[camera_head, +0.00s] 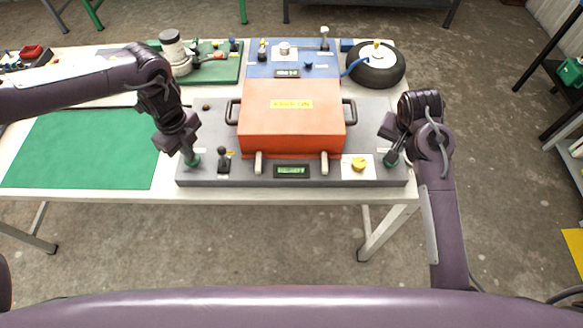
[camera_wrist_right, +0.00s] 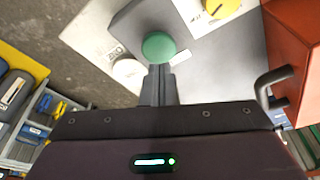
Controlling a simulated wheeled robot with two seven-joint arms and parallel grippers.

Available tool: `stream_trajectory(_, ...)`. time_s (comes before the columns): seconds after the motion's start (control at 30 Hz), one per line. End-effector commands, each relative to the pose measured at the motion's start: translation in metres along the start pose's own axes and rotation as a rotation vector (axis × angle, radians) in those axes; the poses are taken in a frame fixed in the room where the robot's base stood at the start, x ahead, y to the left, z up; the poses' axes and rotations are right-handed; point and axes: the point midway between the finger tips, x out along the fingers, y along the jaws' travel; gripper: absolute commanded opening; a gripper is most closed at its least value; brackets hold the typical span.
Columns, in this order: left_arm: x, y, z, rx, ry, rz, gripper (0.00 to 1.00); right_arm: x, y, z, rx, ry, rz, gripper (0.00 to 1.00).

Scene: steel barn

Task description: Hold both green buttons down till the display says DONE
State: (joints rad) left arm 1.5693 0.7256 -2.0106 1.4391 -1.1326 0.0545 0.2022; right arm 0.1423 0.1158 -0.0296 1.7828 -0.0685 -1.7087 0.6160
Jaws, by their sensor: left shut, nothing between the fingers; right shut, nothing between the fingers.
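A grey console (camera_head: 230,180) bears a green button at each end. My left gripper (camera_head: 187,152) is shut and points down at the left green button (camera_head: 195,162); its tips are at or just above the button. My right gripper (camera_head: 393,154) is shut, with its tips at the right green button (camera_head: 391,163). In the right wrist view the green button (camera_wrist_right: 158,46) shows right at my closed fingertips (camera_wrist_right: 160,68). I cannot tell whether either button is pressed. The display (camera_head: 291,171) at the console's front shows green text too small to read surely.
An orange-red box lid with dark side handles (camera_head: 291,105) stands mid-console between my arms. A black lever (camera_head: 223,162) and a yellow knob (camera_head: 359,164) sit near the front. A green mat (camera_head: 80,150) lies left; a wheel (camera_head: 376,68) lies back right.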

Motion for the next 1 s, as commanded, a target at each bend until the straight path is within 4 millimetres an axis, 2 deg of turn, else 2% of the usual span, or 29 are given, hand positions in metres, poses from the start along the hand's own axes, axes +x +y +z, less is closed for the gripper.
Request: stream_trajectory(1.0, 0.0, 0.0, 0.0, 0.0, 0.0, 0.0, 0.0, 0.025, 0.0, 0.007, 0.0, -0.001, 0.001, 0.0)
